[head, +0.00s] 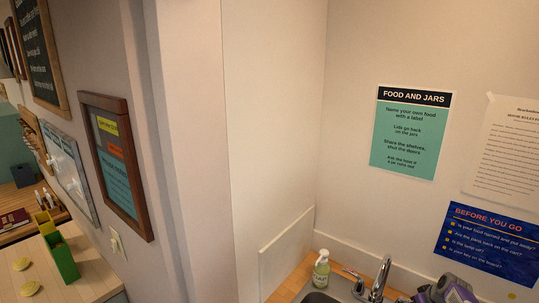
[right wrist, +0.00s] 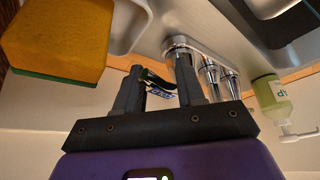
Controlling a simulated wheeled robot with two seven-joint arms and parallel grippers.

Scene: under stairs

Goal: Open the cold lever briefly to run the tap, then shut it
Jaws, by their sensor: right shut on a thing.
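The chrome tap (head: 379,276) stands at the back of the sink, at the bottom edge of the head view. One chrome lever (head: 350,273) shows to its left. In the right wrist view, a dark lever with a blue label (right wrist: 161,89) lies between my fingers, beside a chrome post (right wrist: 181,57); the label is too small to read surely. My right gripper (right wrist: 160,88) is shut on this lever. In the head view my right gripper (head: 428,294) is at the bottom edge, right of the tap. The spout's outlet and any water are hidden. My left gripper is out of view.
A green soap bottle (head: 321,270) stands left of the tap. A yellow and green sponge (right wrist: 60,35) is close to my right gripper in the wrist view. The sink (head: 318,297) is mostly cut off. Walls with posters (head: 412,133) stand close behind.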

